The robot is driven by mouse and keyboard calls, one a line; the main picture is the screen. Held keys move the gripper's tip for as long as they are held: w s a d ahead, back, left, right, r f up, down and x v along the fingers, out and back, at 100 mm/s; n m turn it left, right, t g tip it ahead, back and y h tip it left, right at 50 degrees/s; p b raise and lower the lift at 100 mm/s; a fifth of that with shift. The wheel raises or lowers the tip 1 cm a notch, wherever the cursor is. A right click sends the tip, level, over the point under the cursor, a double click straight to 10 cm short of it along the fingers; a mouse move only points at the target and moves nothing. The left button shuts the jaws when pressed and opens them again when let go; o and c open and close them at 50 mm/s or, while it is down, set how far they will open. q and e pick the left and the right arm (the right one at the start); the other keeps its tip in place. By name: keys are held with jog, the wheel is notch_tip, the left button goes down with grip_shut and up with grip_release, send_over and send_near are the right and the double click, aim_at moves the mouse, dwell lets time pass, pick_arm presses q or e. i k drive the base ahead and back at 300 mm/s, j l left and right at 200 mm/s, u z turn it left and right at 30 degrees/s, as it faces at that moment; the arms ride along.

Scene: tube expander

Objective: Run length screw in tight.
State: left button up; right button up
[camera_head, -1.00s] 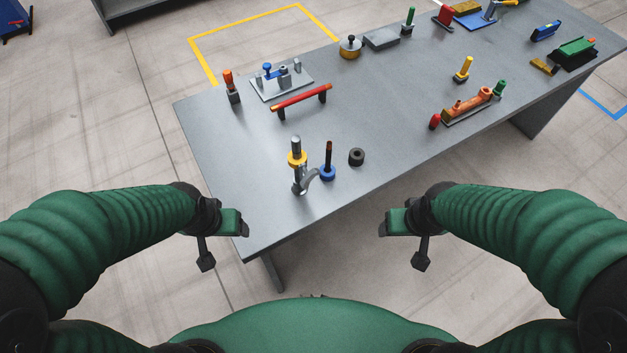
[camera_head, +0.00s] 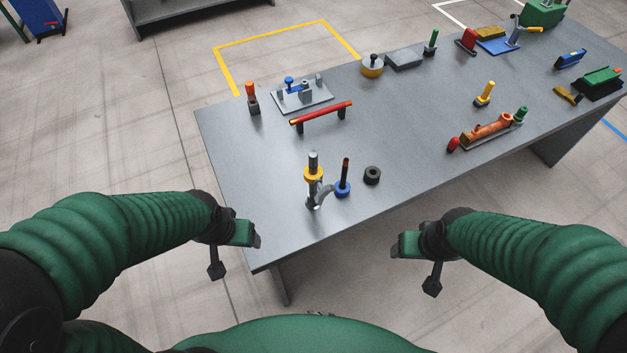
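I cannot tell for sure which part is the length screw. Near the front left of the table stands an upright grey tool with a yellow collar (camera_head: 313,174) and a curved grey arm at its foot. Beside it stands a dark brown rod in a blue round base (camera_head: 343,188), then a black ring (camera_head: 372,175). My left gripper (camera_head: 256,240) is off the table's front left corner, touching nothing. My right gripper (camera_head: 396,246) is in front of the table's front edge, also clear of everything. The finger gaps of both do not show.
The grey table (camera_head: 420,165) also bears a red bar on two posts (camera_head: 320,113), a plate with blue and grey fittings (camera_head: 302,98), an orange-topped post (camera_head: 251,98) and an orange-brown cylinder assembly (camera_head: 488,130). More items stand at the far right. The table's middle is mostly bare.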

aim_at(324, 191)
jog(key=k+l, duration=0.1)
jog(key=l, duration=0.45)
jog(key=k+l, duration=0.1)
jog(key=l, duration=1.05)
jog(key=k+z, duration=0.05)
jog(key=k, duration=0.05)
